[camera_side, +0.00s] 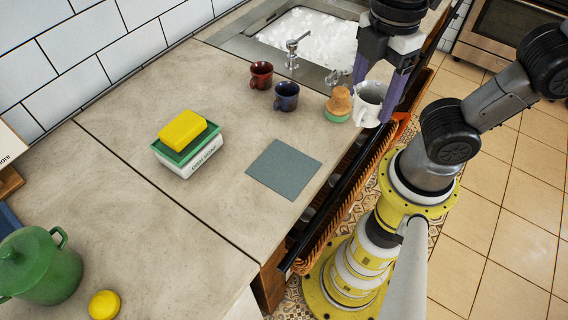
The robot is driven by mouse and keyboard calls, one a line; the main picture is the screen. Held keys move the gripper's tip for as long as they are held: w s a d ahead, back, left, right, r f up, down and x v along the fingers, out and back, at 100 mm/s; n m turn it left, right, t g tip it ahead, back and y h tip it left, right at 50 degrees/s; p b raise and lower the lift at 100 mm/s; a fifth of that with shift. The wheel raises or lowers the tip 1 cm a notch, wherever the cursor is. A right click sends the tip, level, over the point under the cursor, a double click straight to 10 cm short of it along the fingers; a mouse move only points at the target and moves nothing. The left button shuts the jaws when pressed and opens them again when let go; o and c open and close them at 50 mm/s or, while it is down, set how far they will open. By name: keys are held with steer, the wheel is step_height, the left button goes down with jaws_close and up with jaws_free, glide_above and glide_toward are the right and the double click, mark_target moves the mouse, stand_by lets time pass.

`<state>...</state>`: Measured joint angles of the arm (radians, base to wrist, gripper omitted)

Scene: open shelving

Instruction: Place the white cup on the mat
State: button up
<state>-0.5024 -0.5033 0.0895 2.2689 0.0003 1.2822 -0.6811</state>
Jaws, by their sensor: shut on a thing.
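The white cup (367,104) is at the right end of the counter, near its front edge. My gripper (376,104) points down with its purple fingers on either side of the cup, shut on it. The fingers hide part of the cup, and I cannot tell whether its base touches the counter. The mat (284,169) is a flat grey-blue square on the counter, to the left of the cup and nearer the camera. Nothing lies on the mat.
A brush with a wooden top (339,103) stands close to the left of the cup. A red cup (261,75) and a dark blue cup (286,97) stand farther left. A dish-soap box with sponges (187,153) sits left of the mat. The sink (305,45) lies behind.

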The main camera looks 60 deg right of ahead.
mark_target(367, 111)
step_height(367, 111, down, 4)
steer(key=shift+w+r, duration=0.1)
steer(key=shift+w+a+f, duration=0.15)
steer(key=shift+w+f, duration=0.1)
steer(key=w+a+f, duration=0.2)
steer(key=w+f, duration=0.1)
steer(key=w+a+f, duration=0.2)
steer(key=w+f, duration=0.1)
steer(key=w, duration=0.1)
steer(key=w+a+f, duration=0.2)
steer(key=w+f, duration=0.1)
steer(key=w, duration=0.1)
steer(key=shift+w, duration=0.15)
steer(key=shift+w+a+f, duration=0.15)
steer(key=shift+f, duration=0.05)
steer(key=shift+w+f, duration=0.15)
steer(key=shift+f, duration=1.55)
steer(key=shift+f, duration=0.1)
steer(key=o, duration=1.4)
steer(key=shift+f, duration=0.1)
steer(key=shift+o, duration=0.2)
